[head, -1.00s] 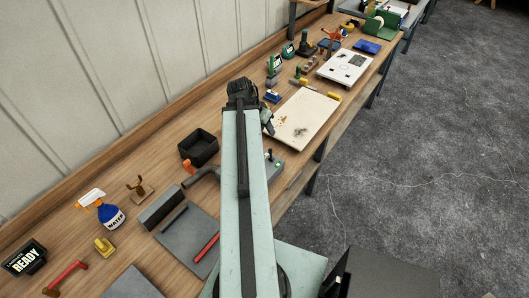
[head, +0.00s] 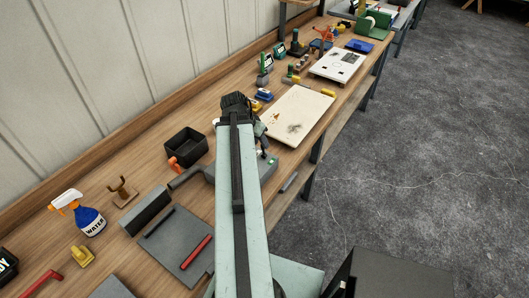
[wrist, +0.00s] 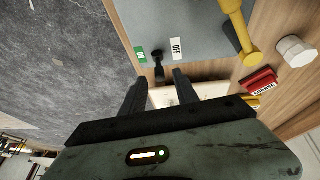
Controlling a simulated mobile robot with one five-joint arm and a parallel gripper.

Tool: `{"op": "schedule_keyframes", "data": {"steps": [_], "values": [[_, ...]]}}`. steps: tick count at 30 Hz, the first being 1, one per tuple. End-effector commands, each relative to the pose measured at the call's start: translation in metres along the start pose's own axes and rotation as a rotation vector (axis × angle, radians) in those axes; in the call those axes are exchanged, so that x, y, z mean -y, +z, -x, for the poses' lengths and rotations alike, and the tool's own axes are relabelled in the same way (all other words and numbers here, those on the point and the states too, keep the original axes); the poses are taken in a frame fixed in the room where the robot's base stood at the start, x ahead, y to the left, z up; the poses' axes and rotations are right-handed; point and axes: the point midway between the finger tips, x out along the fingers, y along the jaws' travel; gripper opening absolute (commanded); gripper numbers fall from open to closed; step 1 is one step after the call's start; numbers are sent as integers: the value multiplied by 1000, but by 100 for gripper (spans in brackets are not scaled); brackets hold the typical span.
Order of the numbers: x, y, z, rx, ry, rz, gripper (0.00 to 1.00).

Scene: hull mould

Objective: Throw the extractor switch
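The extractor switch is a black lever (wrist: 158,62) on a grey box (wrist: 195,22) in the wrist view. A green label (wrist: 140,54) lies to its left and a white OFF label (wrist: 177,48) to its right. My gripper (wrist: 159,78) is open, its two dark fingers apart and pointing at the lever. The lever's knob shows in the gap at the fingertips; I cannot tell whether they touch. In the head view my gripper (head: 262,138) hangs just above the grey box (head: 266,171), which my arm partly hides.
A pale board (head: 297,115) lies beyond the box, and a black bin (head: 186,145) stands to its left. The wrist view shows a yellow object (wrist: 240,30), a red block (wrist: 259,81) and a white cylinder (wrist: 296,50) to the right. Open floor (head: 430,150) borders the bench.

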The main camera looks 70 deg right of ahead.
Motion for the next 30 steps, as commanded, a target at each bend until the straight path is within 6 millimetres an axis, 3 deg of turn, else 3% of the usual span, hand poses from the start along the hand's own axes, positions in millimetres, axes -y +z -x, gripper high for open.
{"op": "schedule_keyframes", "data": {"steps": [1, 9, 18, 19, 23, 30], "values": [[1, 2, -15, 0, 0, -1, 36], [1, 2, -61, 0, 0, -1, 36], [0, 0, -63, 0, 0, 0, 36], [0, 0, -63, 0, 0, 0, 34], [0, 0, -62, 0, 0, 0, 0], [4, 0, -65, 3, 34, 17, 0]]}}
